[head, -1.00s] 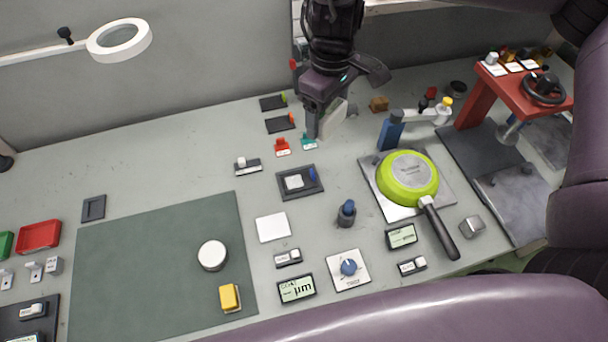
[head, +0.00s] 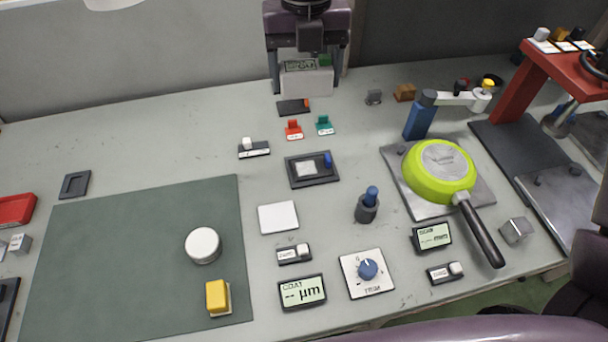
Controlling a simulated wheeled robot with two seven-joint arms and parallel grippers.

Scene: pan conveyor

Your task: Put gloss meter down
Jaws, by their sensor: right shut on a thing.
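The gloss meter (head: 306,82) is a pale grey box with a dark-framed display on its upper side. My right gripper (head: 306,87) is shut on it, one finger at each side, near the back of the table at top centre. The other dark pad is hidden behind the meter and gripper. I cannot tell whether the meter touches the table. My left gripper is not in view.
Red (head: 293,131) and teal (head: 324,126) tabbed markers stand in front of the pad. A dark framed plate (head: 312,170) lies nearer. A green pan (head: 440,172) rests upside down at right.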

